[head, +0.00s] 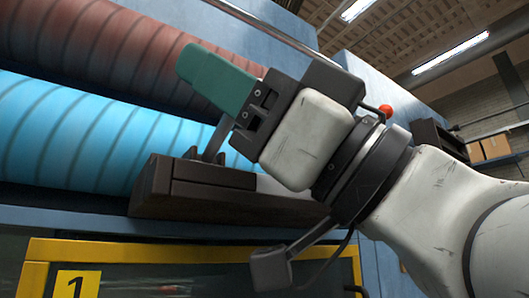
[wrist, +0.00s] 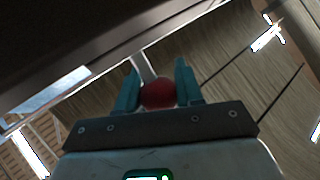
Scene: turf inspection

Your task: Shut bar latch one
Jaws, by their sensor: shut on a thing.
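Bar latch one is a dark block (head: 190,190) with a grey metal lever (head: 216,140) that rises from it, tilted, above the yellow frame with a "1" plate (head: 76,285). My gripper (head: 215,78) reaches in from the right with its teal fingers at the upper end of the lever. In the wrist view, the gripper (wrist: 157,78) is shut on the lever's round red knob (wrist: 158,93), with one teal finger on each side. The fingers hide this knob in the head view.
A red-brown ribbed roll (head: 110,40) and a blue one (head: 70,130) lie behind the latch. Another red knob (head: 386,110) shows beyond my arm at the right. Cardboard boxes (head: 487,149) stand at far right.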

